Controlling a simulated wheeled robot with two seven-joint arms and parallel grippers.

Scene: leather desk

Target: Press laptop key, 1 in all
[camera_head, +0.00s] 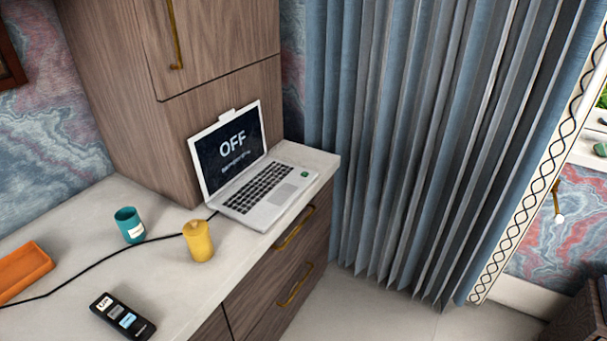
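An open silver laptop (279,206) stands near the right end of the white counter. Its dark screen (230,150) shows the word OFF with a smaller, unreadable line below. The black keyboard (258,189) faces the front right, with a touchpad beside it. A small green key (304,174) sits at the right corner of the laptop's base. Neither of my grippers is in view.
A black remote (122,316), an orange tray (22,270) and a black cable (95,265) lie left. A tall wooden cabinet (165,140) stands behind; blue curtains (420,130) hang right.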

